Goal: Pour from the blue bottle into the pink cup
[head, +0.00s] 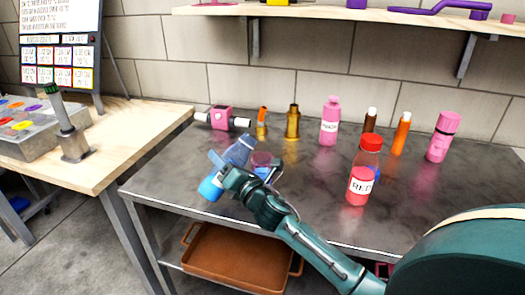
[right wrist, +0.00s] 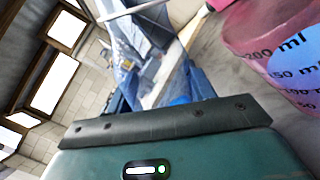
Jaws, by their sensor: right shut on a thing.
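My right gripper (head: 228,172) is shut on the blue bottle (head: 240,149). The bottle is tilted, its clear blue-grey end up and to the right, its bright blue end low at the left. In the right wrist view the clear bottle (right wrist: 146,38) shows between the fingers (right wrist: 155,85). The pink cup (head: 262,159) stands on the grey table just right of the bottle, partly hidden by my gripper. In the right wrist view the cup (right wrist: 262,38) is close at the right, with ml marks on its side. I cannot tell whether bottle and cup touch. My left gripper is not in view.
Behind are a pink bottle (head: 329,125), brass (head: 292,124) and orange pieces, and a pink cylinder (head: 442,138). A brown tray (head: 235,262) lies below. A wooden bench (head: 125,135) is at left.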

